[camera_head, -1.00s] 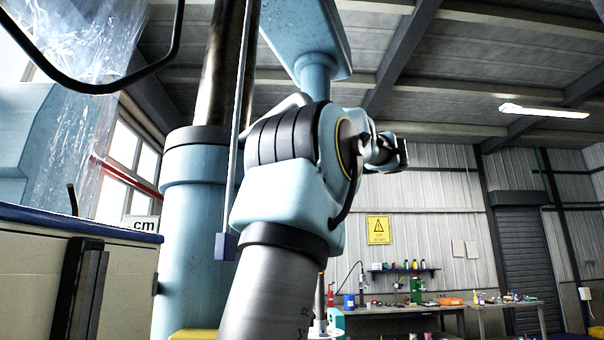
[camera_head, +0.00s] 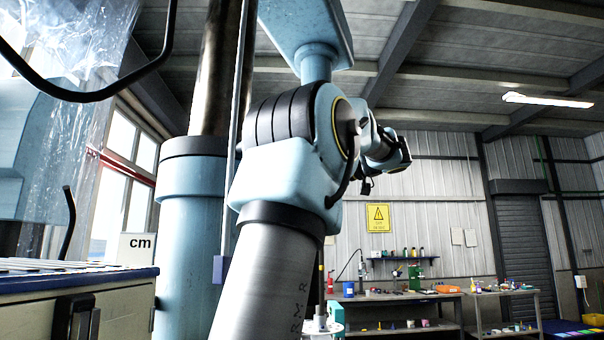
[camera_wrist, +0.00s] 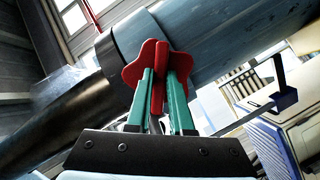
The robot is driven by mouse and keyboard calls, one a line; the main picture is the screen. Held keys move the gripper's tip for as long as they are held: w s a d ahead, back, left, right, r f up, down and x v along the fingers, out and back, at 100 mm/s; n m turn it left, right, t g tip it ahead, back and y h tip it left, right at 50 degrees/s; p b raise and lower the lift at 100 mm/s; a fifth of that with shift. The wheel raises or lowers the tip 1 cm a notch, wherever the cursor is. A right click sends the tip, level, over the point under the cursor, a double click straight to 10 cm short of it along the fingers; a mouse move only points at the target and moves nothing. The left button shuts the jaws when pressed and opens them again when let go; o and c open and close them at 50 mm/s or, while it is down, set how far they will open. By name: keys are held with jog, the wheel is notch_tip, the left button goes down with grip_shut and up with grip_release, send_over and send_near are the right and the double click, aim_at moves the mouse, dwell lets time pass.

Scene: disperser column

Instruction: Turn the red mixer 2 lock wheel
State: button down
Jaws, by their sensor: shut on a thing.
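The red lock wheel (camera_wrist: 131,74) shows in the wrist view, a lobed knob on the side of the blue-grey column (camera_wrist: 210,45). My gripper (camera_wrist: 164,76) has two green fingers, shut on a lobe of the red wheel. Part of the wheel is hidden behind the fingers. In the head view the blue column (camera_head: 188,225) stands left of my arm. The wheel and my gripper cannot be made out there.
A cabinet (camera_head: 125,305) with a blue-edged top stands at the left, near a "cm" sign (camera_head: 138,246). A thin rod with a small block (camera_head: 220,268) hangs before the column. Workbenches (camera_head: 400,312) stand far back at the right.

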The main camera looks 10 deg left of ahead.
jog(key=shift+m+g, duration=0.7)
jog(key=shift+m, duration=1.1)
jog(key=c, duration=0.8)
grip_release()
jog(key=shift+d, duration=0.1)
jog(key=b+v, duration=0.1)
jog(key=v, duration=0.9)
jog(key=shift+d+r, duration=0.25)
jog(key=shift+s, duration=0.1)
